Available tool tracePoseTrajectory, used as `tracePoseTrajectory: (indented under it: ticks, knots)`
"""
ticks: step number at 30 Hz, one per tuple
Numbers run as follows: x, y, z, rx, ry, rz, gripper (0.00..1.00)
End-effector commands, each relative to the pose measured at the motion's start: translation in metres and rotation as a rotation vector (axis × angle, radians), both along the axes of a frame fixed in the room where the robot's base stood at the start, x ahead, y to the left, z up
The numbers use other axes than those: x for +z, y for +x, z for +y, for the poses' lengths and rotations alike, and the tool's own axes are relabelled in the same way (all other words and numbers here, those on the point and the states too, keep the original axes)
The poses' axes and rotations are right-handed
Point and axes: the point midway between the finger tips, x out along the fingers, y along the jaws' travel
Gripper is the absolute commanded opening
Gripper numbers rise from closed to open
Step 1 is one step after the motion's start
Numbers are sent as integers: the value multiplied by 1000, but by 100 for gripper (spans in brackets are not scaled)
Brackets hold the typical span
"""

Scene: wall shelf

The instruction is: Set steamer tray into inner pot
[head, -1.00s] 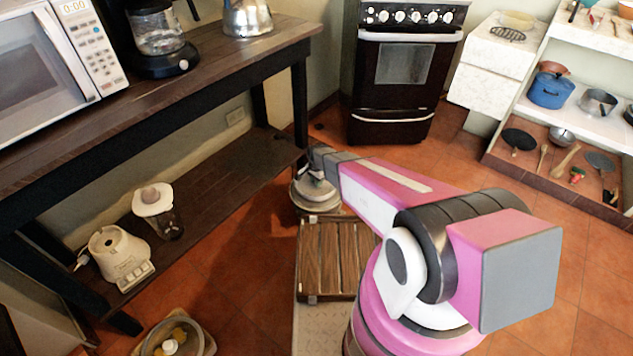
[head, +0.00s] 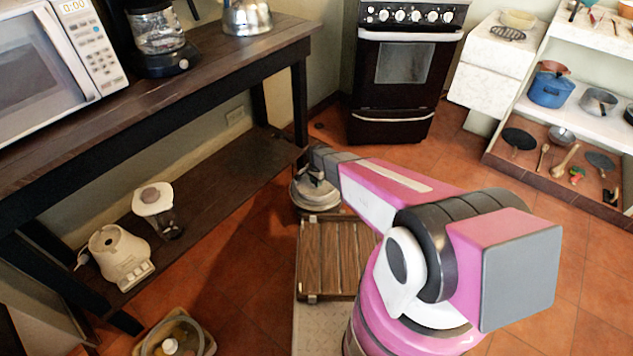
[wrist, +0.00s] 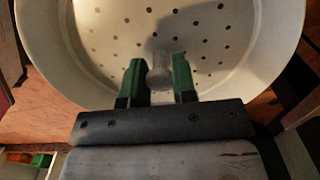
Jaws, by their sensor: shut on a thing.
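The steamer tray (wrist: 205,45) is a pale, round thing with a floor full of small holes, and it fills the top of the wrist view. My gripper (wrist: 159,78) has its green fingers closed on a small knob in the tray's middle. In the head view a round, pale metal thing (head: 303,194) shows low beside the dark shelf, under the end of my arm, which partly covers it. I cannot tell whether the wall around the holes belongs to the tray or to the inner pot. I cannot make out the inner pot separately.
A brown slatted wooden thing (head: 330,262) lies just in front of the round metal thing. The shelf (head: 215,185) on the left holds a blender base (head: 120,256) and jug (head: 156,205). A bin (head: 187,348) stands at lower left. The stove (head: 404,75) is behind; tiled floor is open between.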

Motion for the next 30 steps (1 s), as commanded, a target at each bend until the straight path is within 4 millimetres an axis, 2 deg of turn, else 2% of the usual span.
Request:
tracePoseTrajectory:
  ticks: [30]
  knots:
    - [-9, 0, 0, 0, 0, 0, 0]
